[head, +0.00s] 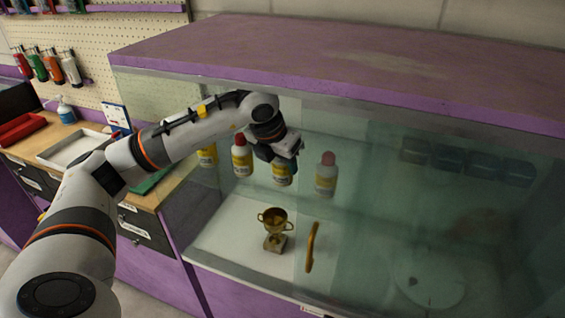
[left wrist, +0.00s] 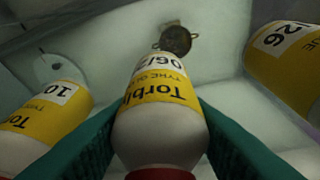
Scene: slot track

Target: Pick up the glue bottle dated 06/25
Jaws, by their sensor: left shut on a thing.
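My left gripper (head: 286,155) reaches into the glass case and is shut on a white glue bottle with a yellow label (head: 283,174). In the left wrist view its teal fingers press both sides of this glue bottle (left wrist: 160,118). Its label reads "Torbi…" and a date starting "06/2"; the last digit is hard to read. The red cap shows at the bottom edge. Another glue bottle (left wrist: 48,112) with "10" on its label is at the left, and one ending in "26" (left wrist: 288,62) is at the right. I cannot tell whether the held bottle touches the shelf.
Red-capped bottles stand on either side of the held one, at left (head: 242,160) and right (head: 326,178). A gold trophy (head: 275,228) stands on the case floor below. The purple-topped case (head: 350,55) closes over my arm. A workbench with a white tray (head: 75,148) is at the left.

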